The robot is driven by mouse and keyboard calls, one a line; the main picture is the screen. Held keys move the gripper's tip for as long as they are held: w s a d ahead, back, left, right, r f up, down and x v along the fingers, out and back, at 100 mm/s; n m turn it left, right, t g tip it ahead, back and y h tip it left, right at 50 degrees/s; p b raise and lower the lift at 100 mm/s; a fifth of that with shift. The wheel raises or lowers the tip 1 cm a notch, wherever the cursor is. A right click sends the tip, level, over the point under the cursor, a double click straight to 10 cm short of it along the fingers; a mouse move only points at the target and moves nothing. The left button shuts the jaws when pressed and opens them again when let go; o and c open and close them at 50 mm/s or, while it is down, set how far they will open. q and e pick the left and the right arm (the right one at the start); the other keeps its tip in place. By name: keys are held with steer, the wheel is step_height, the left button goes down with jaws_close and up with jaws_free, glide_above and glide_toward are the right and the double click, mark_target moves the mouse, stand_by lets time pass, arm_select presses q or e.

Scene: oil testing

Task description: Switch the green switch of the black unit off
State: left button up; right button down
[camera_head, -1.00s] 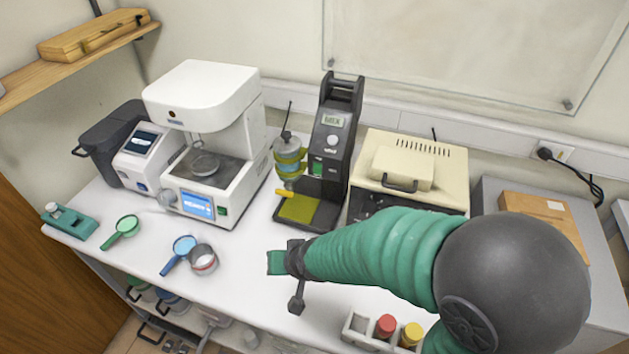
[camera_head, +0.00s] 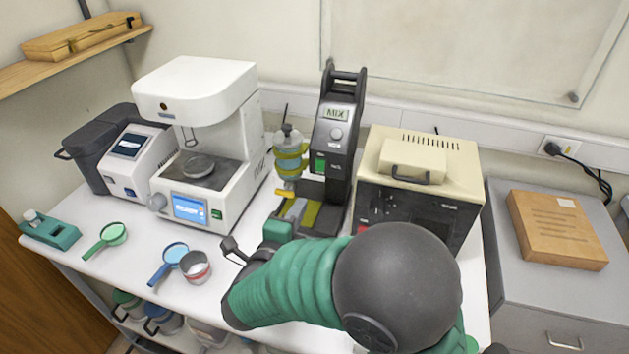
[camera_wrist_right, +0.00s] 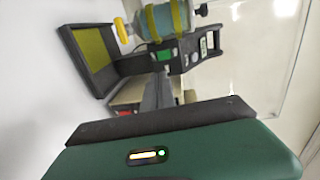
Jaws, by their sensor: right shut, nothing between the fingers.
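The black unit (camera_head: 346,120) stands upright at the back middle of the bench, with a MIX display and a round knob. Its green switch (camera_head: 320,163) is on the lower front; it also shows in the right wrist view (camera_wrist_right: 166,55). I cannot tell the switch's position. My right gripper (camera_head: 297,205) is shut and empty, in front of the unit above its yellow base plate (camera_head: 311,211), apart from the switch in the head view. In the right wrist view its grey fingers (camera_wrist_right: 158,84) point toward the switch area. My left gripper is not in view.
A glass vessel with yellow bands (camera_head: 289,165) is mounted left of the switch, close to my fingers. A cream box (camera_head: 458,180) stands right of the unit. A white machine (camera_head: 243,120) stands left.

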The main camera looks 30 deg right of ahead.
mark_target(320, 169)
steer(key=p+x, duration=0.2)
steer(key=x, duration=1.1)
steer(key=shift+w+d, duration=0.2)
steer(key=shift+w, duration=0.2)
steer(key=shift+a, duration=0.1)
